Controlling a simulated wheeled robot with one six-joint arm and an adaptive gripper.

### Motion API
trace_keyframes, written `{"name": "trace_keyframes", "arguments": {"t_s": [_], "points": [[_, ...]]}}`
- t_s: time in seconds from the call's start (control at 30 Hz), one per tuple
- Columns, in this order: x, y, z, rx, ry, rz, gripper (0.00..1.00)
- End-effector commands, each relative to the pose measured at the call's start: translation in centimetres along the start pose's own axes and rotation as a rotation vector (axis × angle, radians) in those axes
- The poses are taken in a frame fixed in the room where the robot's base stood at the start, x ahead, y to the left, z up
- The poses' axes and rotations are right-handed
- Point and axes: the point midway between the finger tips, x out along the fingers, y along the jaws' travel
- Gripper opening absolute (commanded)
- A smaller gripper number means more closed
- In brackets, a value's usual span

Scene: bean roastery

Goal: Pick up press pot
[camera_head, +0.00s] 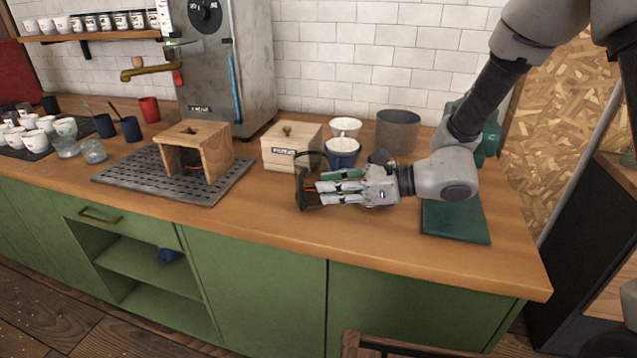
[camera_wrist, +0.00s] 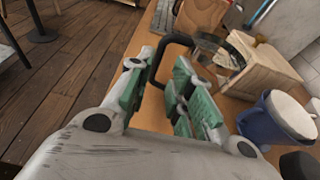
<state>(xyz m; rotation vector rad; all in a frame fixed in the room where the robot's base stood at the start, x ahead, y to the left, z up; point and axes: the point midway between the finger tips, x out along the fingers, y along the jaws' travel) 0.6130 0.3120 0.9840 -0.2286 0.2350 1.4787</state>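The press pot (camera_head: 302,190) stands on the wooden counter near its front, a dark, see-through vessel with a dark rim. My gripper (camera_head: 315,188) reaches it from the right, low over the counter, and hides part of it. In the wrist view, the pot's round rim (camera_wrist: 222,42) and black handle (camera_wrist: 168,46) show just beyond the fingertips. My gripper (camera_wrist: 164,66) is open there, with a gap between its green-padded fingers. The lower part of the handle lies at this gap, close to the left finger. I cannot tell whether they touch.
A wooden box (camera_head: 290,150) stands behind the pot, with a blue cup (camera_head: 343,160), a white cup (camera_head: 346,127) and a grey canister (camera_head: 398,132) nearby. A wooden stand (camera_head: 215,150) sits on a slotted tray (camera_head: 130,178) at left. A green mat (camera_head: 455,222) lies at right.

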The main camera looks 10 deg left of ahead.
Motion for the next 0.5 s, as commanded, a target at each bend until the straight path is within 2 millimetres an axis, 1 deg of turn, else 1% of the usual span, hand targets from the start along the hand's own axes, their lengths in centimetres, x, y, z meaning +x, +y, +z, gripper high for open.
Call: {"name": "trace_keyframes", "arguments": {"t_s": [0.2,0.37,0.5], "points": [[2.3,0.1,0.0,0.008,0.000,0.004,0.22],[3.8,0.1,-0.1,0.008,0.002,0.005,0.22],[6.1,0.2,-0.1,0.007,0.002,0.006,0.22]]}}
